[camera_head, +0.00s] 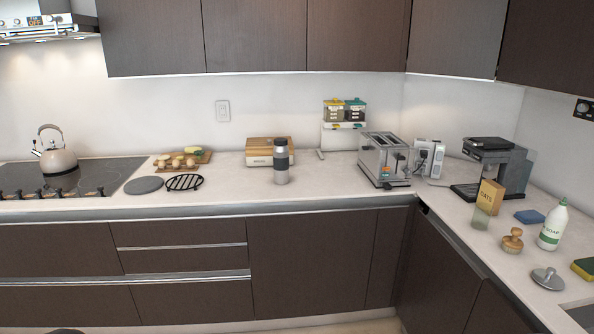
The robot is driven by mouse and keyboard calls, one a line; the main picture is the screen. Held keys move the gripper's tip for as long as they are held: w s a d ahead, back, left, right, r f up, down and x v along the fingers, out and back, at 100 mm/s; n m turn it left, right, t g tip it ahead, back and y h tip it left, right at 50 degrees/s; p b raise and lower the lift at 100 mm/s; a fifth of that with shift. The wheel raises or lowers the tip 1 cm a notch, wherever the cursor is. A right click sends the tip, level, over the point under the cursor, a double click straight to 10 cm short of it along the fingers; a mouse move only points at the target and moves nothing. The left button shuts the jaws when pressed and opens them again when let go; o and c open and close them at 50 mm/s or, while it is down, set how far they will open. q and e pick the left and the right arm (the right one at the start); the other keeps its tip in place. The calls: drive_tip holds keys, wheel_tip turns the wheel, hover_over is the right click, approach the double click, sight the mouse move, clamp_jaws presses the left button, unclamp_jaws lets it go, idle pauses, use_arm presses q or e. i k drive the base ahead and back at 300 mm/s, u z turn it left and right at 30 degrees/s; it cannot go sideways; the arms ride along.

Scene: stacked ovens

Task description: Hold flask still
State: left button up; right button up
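The flask (281,162) stands upright on the light countertop, near the middle of the head view. It is grey with a dark band around its upper part. It is in front of and slightly right of a wooden-lidded bread box (259,158); I cannot tell whether they touch. Neither of my grippers is in view, and nothing is holding the flask.
A toaster (384,160) stands to the flask's right and a black trivet (184,182) lies to its left. A kettle (57,156) sits on the hob at far left. The countertop (335,183) between flask and toaster is clear.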

sight(280, 154)
drive_tip(key=u, duration=0.2)
drive_tip(key=i, duration=1.35)
drive_tip(key=u, duration=0.4)
drive_tip(key=i, duration=0.65)
drive_tip(key=u, duration=0.2)
